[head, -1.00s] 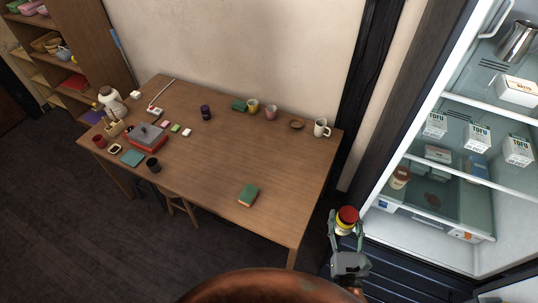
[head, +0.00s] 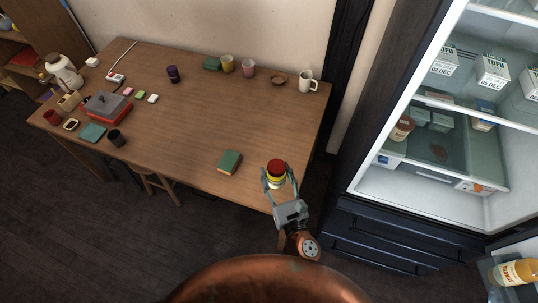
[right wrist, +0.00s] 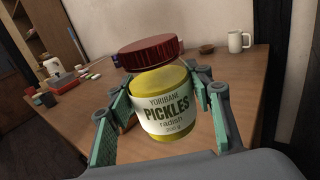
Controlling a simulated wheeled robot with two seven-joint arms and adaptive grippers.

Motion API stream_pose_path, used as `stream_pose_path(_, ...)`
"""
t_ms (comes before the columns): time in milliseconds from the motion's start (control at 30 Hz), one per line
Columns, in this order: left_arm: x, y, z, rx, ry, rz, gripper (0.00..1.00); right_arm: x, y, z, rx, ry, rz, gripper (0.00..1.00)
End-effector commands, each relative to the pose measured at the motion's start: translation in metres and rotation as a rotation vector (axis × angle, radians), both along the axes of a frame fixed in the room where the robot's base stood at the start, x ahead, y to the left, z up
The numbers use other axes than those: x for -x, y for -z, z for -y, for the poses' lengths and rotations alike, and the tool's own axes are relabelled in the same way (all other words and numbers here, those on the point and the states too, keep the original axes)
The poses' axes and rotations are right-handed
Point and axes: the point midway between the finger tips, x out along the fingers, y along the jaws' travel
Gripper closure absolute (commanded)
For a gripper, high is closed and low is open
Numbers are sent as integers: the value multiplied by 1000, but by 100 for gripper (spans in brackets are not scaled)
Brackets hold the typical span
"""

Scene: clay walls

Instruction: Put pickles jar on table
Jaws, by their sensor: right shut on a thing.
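The pickles jar (right wrist: 166,105) has a red lid, yellow contents and a white label reading PICKLES; it also shows in the head view (head: 276,174). My right gripper (head: 278,184) is shut on the jar, with its green-padded fingers on either side. The jar appears at the right front corner of the wooden table (head: 215,115); I cannot tell whether it touches the top. In the right wrist view the jar tilts a little. My left gripper is not in view.
A green book (head: 229,162) lies left of the jar. A white mug (head: 307,82) and a small brown bowl (head: 279,78) stand at the back right. The open fridge (head: 440,130) is at the right. The table's middle is clear.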

Motion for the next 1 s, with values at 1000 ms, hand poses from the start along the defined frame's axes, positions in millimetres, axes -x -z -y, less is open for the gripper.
stream_pose_path(1000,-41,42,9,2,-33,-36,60,-91,102,-2,-1,0,-3,92)
